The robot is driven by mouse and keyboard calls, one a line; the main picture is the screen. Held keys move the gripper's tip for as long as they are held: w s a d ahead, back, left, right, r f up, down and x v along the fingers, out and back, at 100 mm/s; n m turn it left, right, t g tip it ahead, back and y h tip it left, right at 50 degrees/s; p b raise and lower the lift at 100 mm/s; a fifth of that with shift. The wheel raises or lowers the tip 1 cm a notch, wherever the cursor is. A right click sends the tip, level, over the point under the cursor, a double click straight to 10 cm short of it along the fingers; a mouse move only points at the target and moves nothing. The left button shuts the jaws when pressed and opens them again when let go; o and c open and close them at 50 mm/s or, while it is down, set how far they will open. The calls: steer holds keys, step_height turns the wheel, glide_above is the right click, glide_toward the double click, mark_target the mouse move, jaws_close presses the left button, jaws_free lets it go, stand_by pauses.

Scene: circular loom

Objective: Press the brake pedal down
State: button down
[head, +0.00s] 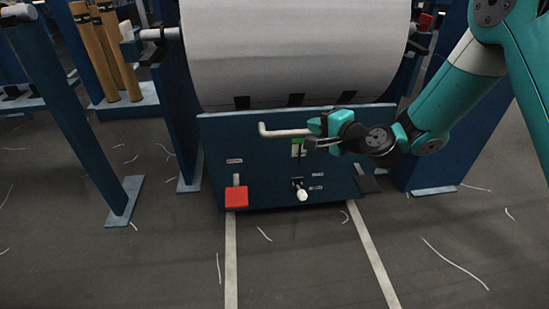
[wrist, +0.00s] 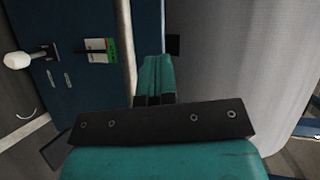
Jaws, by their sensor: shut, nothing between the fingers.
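Two pedals sit at the bottom of the blue panel (head: 270,183). One is a red pedal (head: 236,197) at its left, on a short light stem. The other is a dark pedal (head: 367,184) at its right, its edge also showing at lower left in the wrist view (wrist: 56,150). The labels are too small to read, so I cannot tell which is the brake. My gripper (head: 317,126) is shut and empty, high above both pedals, close to the upper panel and right of the red one. Its teal fingers (wrist: 155,78) are together in the wrist view.
A pale bent bar (head: 282,132) runs beside my fingertips; I cannot tell whether they touch. A white-knobbed lever (head: 301,192) sticks out between the pedals. A large fabric roll (head: 295,50) is above the panel. Blue posts (head: 75,110) stand left. Floor in front is clear except thread scraps.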

steer(key=s+a+r+n+g+p, duration=0.4)
steer(key=s+r+n+g, duration=0.4)
steer(key=s+r+n, duration=0.7)
steer(key=s+d+r+n+g+h, duration=0.1)
steer(key=s+d, duration=0.1)
steer(key=s, duration=0.4)
steer(key=s+d+r+n+g+h+p, duration=0.1)
steer(key=s+d+g+h, duration=0.1)
steer(key=s, duration=0.5)
steer(key=s+d+r+g+h+p, duration=0.1)
steer(key=s+d, duration=0.2)
steer(key=s, duration=0.3)
steer(key=shift+s+d+r+n+g+h, duration=0.25)
steer(key=shift+s+r+n+g+h, duration=0.05)
steer(key=shift+n, duration=0.1)
steer(key=shift+a, duration=0.1)
